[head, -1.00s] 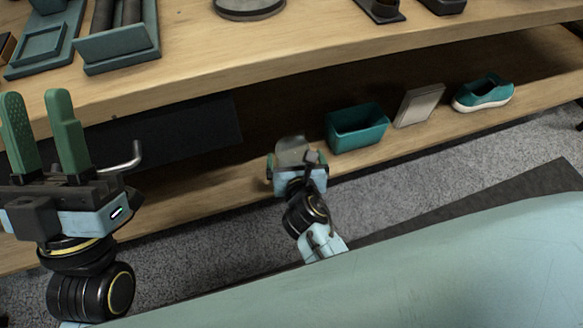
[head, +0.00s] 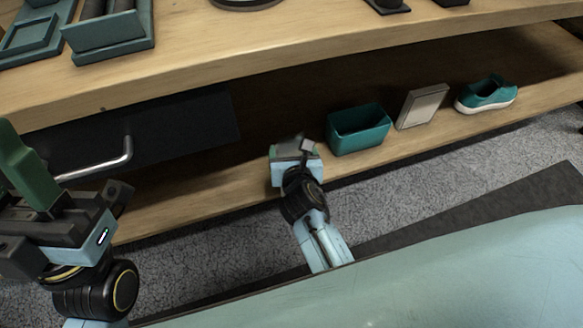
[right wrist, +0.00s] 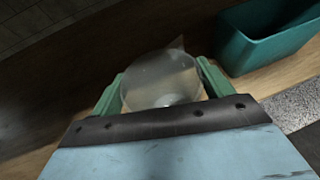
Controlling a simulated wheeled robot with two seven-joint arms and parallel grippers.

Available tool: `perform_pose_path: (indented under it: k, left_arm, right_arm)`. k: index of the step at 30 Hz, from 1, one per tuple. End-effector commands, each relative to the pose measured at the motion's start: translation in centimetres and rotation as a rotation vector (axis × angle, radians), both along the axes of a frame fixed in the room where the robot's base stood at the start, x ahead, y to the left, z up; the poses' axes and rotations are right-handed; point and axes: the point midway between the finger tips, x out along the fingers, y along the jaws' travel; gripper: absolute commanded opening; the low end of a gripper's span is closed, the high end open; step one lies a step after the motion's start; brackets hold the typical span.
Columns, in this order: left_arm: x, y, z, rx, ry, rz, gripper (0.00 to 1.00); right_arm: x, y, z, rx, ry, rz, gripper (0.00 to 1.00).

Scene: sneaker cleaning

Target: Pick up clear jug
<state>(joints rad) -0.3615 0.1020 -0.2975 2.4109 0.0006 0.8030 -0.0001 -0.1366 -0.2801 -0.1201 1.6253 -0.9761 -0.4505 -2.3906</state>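The clear jug (right wrist: 162,80) is a see-through round vessel on the lower shelf; it sits between my right fingers in the right wrist view. In the head view only a dull, glassy part of it (head: 287,150) shows, and my gripper hides the rest. My right gripper (head: 294,150) has its green fingers spread on both sides of the jug, close to its walls; whether they touch it is not clear. My left gripper (head: 24,165) is at the left edge of the head view, partly cut off, with no object seen in it.
A teal bin (head: 358,130) stands just right of the jug, close to my right gripper. Further right on the lower shelf are a pale box (head: 422,106) and a teal sneaker (head: 487,94). The wooden tabletop (head: 200,60) overhangs the shelf, with a dark drawer and metal handle (head: 100,166) at left.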

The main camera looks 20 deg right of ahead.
Motion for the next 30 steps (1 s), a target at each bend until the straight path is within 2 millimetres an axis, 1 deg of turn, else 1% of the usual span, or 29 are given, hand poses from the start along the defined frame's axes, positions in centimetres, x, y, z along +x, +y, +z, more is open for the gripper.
perform_pose_path:
  k: [1, 5, 6, 17, 23, 30]
  left_arm:
    - [0.0, 0.0, 0.0, 0.0, 0.0, 0.0, 0.36]
    - [0.0, 0.0, 0.0, 0.0, 0.0, 0.0, 0.36]
    - [0.0, 0.0, 0.0, 0.0, 0.0, 0.0, 0.36]
    - [0.3, -0.1, 0.2, 0.006, 0.018, 0.0, 0.36]
    - [1.9, -0.5, 0.4, 0.041, 0.135, 0.002, 0.36]
    - [4.6, -1.2, 0.2, 0.107, 0.352, 0.002, 0.36]
  right_arm:
    - [0.0, 0.0, 0.0, 0.0, 0.0, 0.0, 0.61]
    - [0.0, 0.0, 0.0, 0.0, 0.0, 0.0, 0.44]
    - [0.0, 0.0, 0.0, 0.0, 0.0, 0.0, 0.43]
    - [0.0, 0.0, 0.3, 0.0, 0.0, 0.0, 0.43]
    - [0.0, 0.0, 1.1, 0.0, 0.0, 0.0, 0.43]
    - [0.0, 0.0, 2.6, -0.001, -0.001, 0.0, 0.43]
